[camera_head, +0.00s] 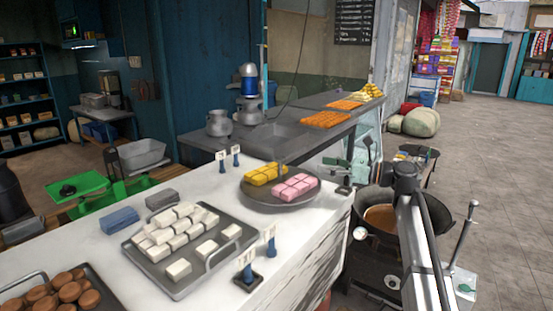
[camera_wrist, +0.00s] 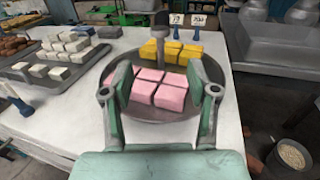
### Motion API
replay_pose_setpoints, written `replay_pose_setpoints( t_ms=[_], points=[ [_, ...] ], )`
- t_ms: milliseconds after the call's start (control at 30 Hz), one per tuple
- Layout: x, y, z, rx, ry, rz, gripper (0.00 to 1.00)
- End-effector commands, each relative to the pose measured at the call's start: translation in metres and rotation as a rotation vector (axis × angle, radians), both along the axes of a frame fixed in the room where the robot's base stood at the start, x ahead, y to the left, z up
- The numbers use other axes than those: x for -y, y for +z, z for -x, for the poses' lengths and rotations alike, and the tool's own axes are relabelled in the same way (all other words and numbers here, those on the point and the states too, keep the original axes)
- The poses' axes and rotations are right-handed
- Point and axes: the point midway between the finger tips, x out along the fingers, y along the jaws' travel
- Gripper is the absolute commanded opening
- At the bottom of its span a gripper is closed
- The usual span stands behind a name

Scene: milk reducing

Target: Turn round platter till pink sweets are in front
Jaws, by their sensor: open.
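The round dark platter (camera_head: 282,204) sits near the right end of the white counter. Pink sweets (camera_head: 296,187) lie on its right, front part, and yellow sweets (camera_head: 265,173) on its left, back part. In the wrist view, the pink sweets (camera_wrist: 158,88) are on the near side of the platter (camera_wrist: 165,131) and the yellow sweets (camera_wrist: 188,52) on the far side. My gripper (camera_wrist: 163,80) is open, its two fingers framing the pink sweets. In the head view, my gripper (camera_head: 345,170) is at the platter's right side. I cannot tell whether a finger touches the rim.
A grey tray of white sweets (camera_head: 180,268) stands left of the platter. A wok (camera_head: 380,217) is right of the counter. A brown-sweets tray (camera_head: 70,290) is front left.

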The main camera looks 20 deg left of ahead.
Motion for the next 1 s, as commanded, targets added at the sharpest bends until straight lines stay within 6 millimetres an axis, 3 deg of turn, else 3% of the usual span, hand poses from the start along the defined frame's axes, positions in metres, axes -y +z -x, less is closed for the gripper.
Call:
replay_pose_setpoints(
  t_ms=[600, 800, 1000],
  points=[
    [-0.119, 0.002, 0.0, 0.0, 0.003, 0.001, 0.59],
    [-0.142, 0.001, -0.001, 0.0, 0.002, 0.0, 0.59],
    [-0.149, 0.0, 0.0, 0.0, 0.002, 0.0, 0.59]
  ],
)
